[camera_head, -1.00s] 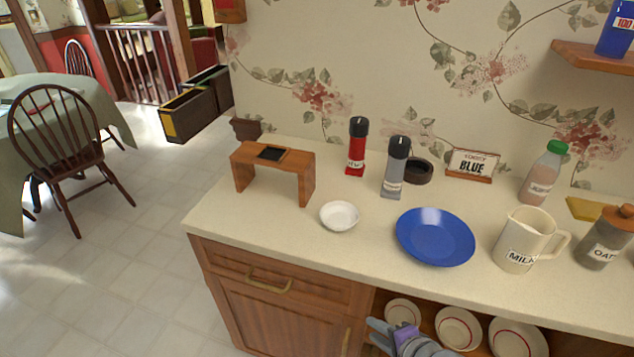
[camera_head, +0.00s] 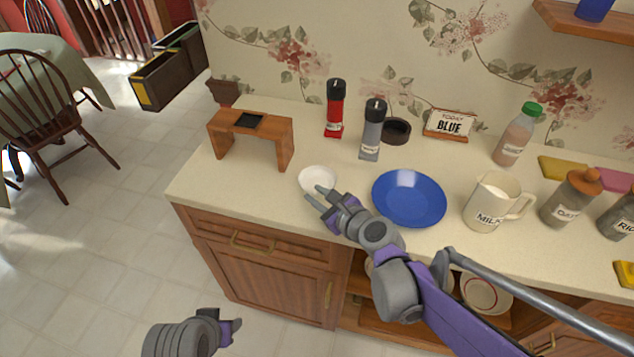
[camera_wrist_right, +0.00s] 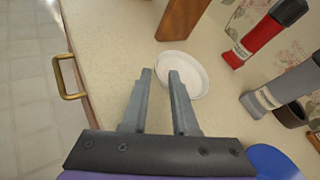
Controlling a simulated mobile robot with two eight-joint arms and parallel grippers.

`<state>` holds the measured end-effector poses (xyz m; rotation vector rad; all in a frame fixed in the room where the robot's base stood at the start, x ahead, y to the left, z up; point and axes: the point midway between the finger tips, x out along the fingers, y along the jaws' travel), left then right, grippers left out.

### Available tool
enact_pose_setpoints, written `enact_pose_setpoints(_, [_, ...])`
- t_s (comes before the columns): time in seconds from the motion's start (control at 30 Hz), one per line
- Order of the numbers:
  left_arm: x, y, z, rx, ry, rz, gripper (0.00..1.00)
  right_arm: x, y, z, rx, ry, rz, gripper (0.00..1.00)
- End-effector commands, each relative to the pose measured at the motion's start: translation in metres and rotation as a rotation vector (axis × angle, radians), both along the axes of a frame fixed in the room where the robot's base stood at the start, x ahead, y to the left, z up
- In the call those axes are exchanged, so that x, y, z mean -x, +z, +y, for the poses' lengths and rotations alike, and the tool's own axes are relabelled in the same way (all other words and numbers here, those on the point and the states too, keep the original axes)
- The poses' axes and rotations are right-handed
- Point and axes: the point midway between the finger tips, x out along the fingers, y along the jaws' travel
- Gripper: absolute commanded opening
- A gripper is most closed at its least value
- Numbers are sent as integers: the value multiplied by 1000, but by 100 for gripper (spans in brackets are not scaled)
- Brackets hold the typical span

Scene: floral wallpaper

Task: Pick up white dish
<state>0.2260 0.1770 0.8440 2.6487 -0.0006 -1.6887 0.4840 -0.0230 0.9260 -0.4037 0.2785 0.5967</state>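The white dish (camera_head: 316,178) is a small shallow round bowl on the counter, left of the blue plate (camera_head: 409,198). My right gripper (camera_head: 313,196) is at the dish's near side, its fingers apart and empty. In the right wrist view the dish (camera_wrist_right: 186,72) lies just beyond the fingertips of the gripper (camera_wrist_right: 160,73), a little to the right. One fingertip overlaps the near rim in that picture; I cannot tell if it touches. My left gripper (camera_head: 231,330) is low at the bottom of the head view, over the floor; its fingers are not clear.
A small wooden stand (camera_head: 250,138) is behind and left of the dish. A red bottle (camera_head: 335,108) and a grey bottle (camera_head: 372,130) stand behind it. A milk jug (camera_head: 490,202) is to the right. The counter's front left is clear.

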Motion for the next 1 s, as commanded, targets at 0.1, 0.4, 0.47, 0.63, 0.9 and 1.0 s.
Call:
enact_pose_setpoints(0.1, [0,-1,0,0,0,0,50,-7,-3,5,1,2,-1,27])
enact_pose_setpoints(0.4, [0,-4,0,0,0,1,50,-40,-19,25,3,1,-2,27])
enact_pose_setpoints(0.47, [0,-5,0,0,0,1,50,-43,-20,27,2,1,-1,27])
enact_pose_setpoints(0.63, [0,-5,0,0,0,1,50,-45,-21,27,2,0,-1,27])
enact_pose_setpoints(0.9, [0,-4,0,0,0,1,50,-44,-20,27,3,1,-1,0])
enact_pose_setpoints(1.0, [0,-5,0,0,0,1,50,-44,-20,27,3,1,-1,0])
